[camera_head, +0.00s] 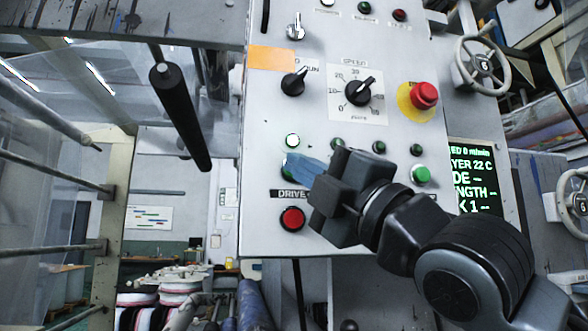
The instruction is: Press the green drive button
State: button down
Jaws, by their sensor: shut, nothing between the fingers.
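The control panel (262,230) is a light grey upright face in the head view. A "DRIVE" label (290,195) sits on its lower left, partly covered at its right end by my arm. Above the label, a sliver of the green drive button (284,171) shows; the rest is hidden behind my fingertips. My gripper (296,165) is shut and empty, with its bluish fingers pointing left across the button. I cannot tell whether the fingertips touch the button. A white lit lamp (292,140) is just above it, and a red button (292,218) is below the label.
A red emergency knob (424,95) on a yellow plate, a speed dial (358,91) and a black selector (294,83) stick out above. Another green button (421,174) and a display (474,178) are on the right. A black bar (180,115) hangs left of the panel.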

jog(key=shift+s+d, duration=0.15)
jog(key=shift+s, duration=0.25)
jog(key=shift+s, duration=0.1)
jog(key=shift+s+d+b, duration=0.15)
jog(key=shift+s+d, duration=0.1)
jog(key=shift+s, duration=0.55)
jog(key=shift+s+d+b, duration=0.2)
jog(key=shift+s, duration=0.55)
jog(key=shift+s+d+b, duration=0.15)
jog(key=shift+s+d, duration=0.1)
jog(key=shift+s, duration=0.55)
